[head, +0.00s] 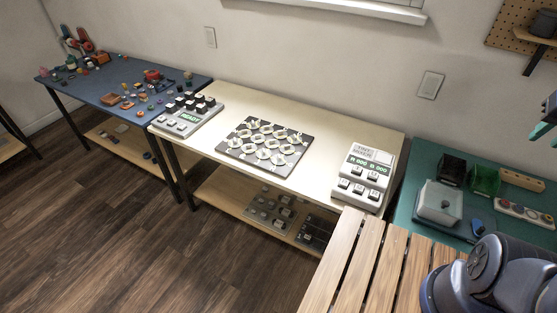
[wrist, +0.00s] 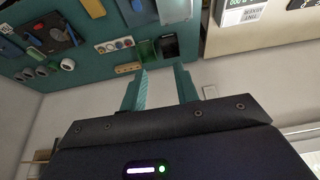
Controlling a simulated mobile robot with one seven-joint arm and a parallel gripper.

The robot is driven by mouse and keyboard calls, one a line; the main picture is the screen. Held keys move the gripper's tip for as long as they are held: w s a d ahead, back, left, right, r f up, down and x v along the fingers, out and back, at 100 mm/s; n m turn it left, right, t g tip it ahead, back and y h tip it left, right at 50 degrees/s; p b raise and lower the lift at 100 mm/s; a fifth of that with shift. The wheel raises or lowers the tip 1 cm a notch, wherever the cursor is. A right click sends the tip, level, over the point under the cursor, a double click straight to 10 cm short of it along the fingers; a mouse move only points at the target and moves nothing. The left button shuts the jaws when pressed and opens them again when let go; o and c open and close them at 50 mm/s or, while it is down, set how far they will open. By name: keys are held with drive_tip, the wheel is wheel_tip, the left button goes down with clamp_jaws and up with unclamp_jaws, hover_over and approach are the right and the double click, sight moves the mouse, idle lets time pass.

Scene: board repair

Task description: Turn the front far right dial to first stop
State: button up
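A dark square panel with several round white dials (head: 265,142) lies on the pale middle table (head: 215,150) in the head view. The front far right dial (head: 278,158) is near the panel's front right corner; its pointer setting is too small to read. My gripper (wrist: 162,69) shows two teal fingers spread apart with nothing between them in the wrist view. In the head view only teal parts of it show at the right edge, far from the panel. The dial panel is not in the wrist view.
A keypad device (head: 187,116) stands left of the panel, and a counter device (head: 362,178) stands right. A green table (head: 403,208) holds a white box (head: 440,203), a green bin (head: 484,180) and a button strip (head: 525,213). A slatted wooden surface (head: 365,265) is in front.

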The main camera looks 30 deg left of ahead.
drive_tip(key=o, duration=0.3)
drive_tip(key=shift+w, duration=0.1)
drive_tip(key=w+a+f+n+g, duration=0.1)
drive_tip(key=w+a+f+n, duration=0.1)
drive_tip(key=w+a+n, duration=0.85)
drive_tip(key=w+a+f+n+g, duration=0.1)
drive_tip(key=w+a+f, duration=0.2)
drive_tip(key=a, duration=0.3)
drive_tip(key=w+a+f+n, duration=0.2)
drive_tip(key=w+a, duration=0.1)
drive_tip(key=a, duration=0.3)
drive_tip(key=w+a+f+n+g, duration=0.1)
drive_tip(key=w+a+f, duration=0.2)
drive_tip(key=w+a, duration=0.15)
drive_tip(key=n+g+y, duration=0.3)
drive_tip(key=n+g, duration=0.2)
drive_tip(key=n, duration=0.8)
approach(279, 156)
drive_tip(key=shift+m, duration=0.25)
drive_tip(key=x, duration=0.8)
drive_tip(key=shift+f, duration=0.25)
